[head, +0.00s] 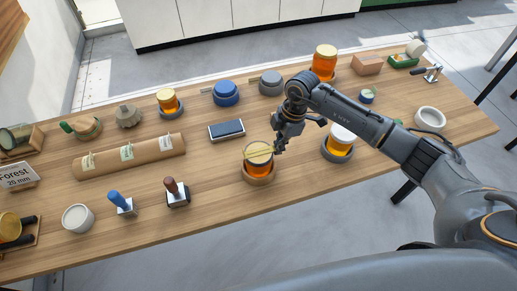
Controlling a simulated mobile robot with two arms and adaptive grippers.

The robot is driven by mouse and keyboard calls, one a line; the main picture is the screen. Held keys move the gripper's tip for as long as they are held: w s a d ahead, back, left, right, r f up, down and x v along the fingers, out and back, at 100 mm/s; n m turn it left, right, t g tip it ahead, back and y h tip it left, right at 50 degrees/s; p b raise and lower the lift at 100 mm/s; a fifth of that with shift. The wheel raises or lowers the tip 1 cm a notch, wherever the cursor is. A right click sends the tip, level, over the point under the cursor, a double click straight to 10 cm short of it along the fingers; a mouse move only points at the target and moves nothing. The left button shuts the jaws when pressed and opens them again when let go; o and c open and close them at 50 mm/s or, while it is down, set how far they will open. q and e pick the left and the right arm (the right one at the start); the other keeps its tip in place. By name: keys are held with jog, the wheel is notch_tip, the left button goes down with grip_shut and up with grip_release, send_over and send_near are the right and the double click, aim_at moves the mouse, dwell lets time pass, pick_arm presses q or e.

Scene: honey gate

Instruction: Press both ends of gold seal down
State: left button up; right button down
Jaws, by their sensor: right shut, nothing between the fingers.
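A honey jar (260,167) with a pale gold lid stands in a round wooden holder (259,179) near the front middle of the table. A thin gold seal (257,152) lies across the top of the lid, and its left end sticks out past the rim. My right gripper (279,147) points down at the right side of the lid, by the seal's right end. It is shut with nothing in it. It hides part of that end, and I cannot tell whether it touches. My left gripper is out of view.
A white-lidded jar (340,141) stands right of the gold-lidded one, under my right arm. A dark ink pad (226,129) lies behind left. Stamps with blue (117,198) and brown (171,186) handles stand left. The table front is clear around the holder.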

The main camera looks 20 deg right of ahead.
jog(key=shift+a, duration=0.35)
dwell(0.3)
jog(key=shift+d, duration=0.1)
dwell(0.4)
jog(key=shift+d, duration=0.7)
notch_tip(320, 180, up, 9)
jog(key=p, duration=0.8)
